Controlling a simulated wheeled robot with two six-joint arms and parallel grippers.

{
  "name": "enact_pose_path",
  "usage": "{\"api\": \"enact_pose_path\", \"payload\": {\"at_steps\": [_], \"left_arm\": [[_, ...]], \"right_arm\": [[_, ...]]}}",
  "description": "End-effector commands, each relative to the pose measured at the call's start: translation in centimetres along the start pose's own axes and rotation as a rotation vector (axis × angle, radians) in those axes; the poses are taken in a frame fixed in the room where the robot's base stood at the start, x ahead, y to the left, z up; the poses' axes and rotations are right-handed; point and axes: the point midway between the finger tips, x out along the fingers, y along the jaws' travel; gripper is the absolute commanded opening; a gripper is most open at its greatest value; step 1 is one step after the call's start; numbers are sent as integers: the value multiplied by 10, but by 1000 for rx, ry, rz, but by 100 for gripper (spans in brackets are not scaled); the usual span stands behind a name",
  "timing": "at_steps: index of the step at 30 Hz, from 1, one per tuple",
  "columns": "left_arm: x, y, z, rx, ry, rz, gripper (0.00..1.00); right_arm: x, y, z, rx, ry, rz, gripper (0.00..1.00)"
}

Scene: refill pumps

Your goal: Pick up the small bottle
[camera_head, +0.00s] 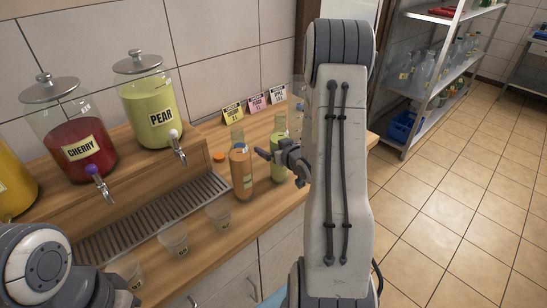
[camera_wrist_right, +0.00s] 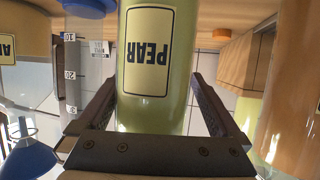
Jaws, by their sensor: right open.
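A small green bottle (camera_head: 279,166) with a pear label stands on the wooden counter, right of an orange bottle (camera_head: 240,180). In the wrist view the pear bottle (camera_wrist_right: 155,60) appears upside down and fills the middle. My right gripper (camera_head: 266,154) is at the bottle in the head view, partly hidden by my arm. In the wrist view the fingers (camera_wrist_right: 155,100) are open, one on each side of the bottle, with gaps. My left arm shows at the lower left; its jaws cannot be made out.
Cherry (camera_head: 80,140) and pear (camera_head: 150,110) dispensers stand on the raised shelf at left, with taps above a drip grate (camera_head: 140,215). Several clear cups (camera_head: 174,238) stand along the front. Label cards (camera_head: 257,105) stand behind the bottles. A graduated tube (camera_wrist_right: 70,75) is close beside the bottle in the wrist view.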

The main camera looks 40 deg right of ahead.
Motion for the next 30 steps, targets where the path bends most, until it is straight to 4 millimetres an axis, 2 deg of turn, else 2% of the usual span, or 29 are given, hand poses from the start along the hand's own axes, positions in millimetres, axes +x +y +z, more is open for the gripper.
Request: {"api": "enact_pose_path", "payload": {"at_steps": [4, 5, 6, 11, 12, 13, 23, 30], "left_arm": [[0, 0, 0, 0, 0, 0, 50], [0, 0, 0, 0, 0, 0, 50], [0, 0, 0, 0, 0, 0, 50], [0, 0, 0, 0, 0, 0, 50], [0, 0, 0, 0, 0, 0, 50], [0, 0, 0, 0, 0, 0, 50], [0, 0, 0, 0, 0, 0, 50], [2, 0, 0, 0, 0, 0, 50]], "right_arm": [[-4, 9, 1, 5, 0, 12, 100], [-4, 11, 1, 5, 0, 13, 96], [-5, 12, 2, 6, 0, 16, 81], [-6, 15, 2, 7, -1, 19, 20], [-6, 15, 2, 7, -1, 19, 4], [-6, 15, 2, 7, -1, 19, 0], [-5, 13, -1, 4, 5, 17, 0], [-10, 12, -14, 2, 8, 16, 0]]}}
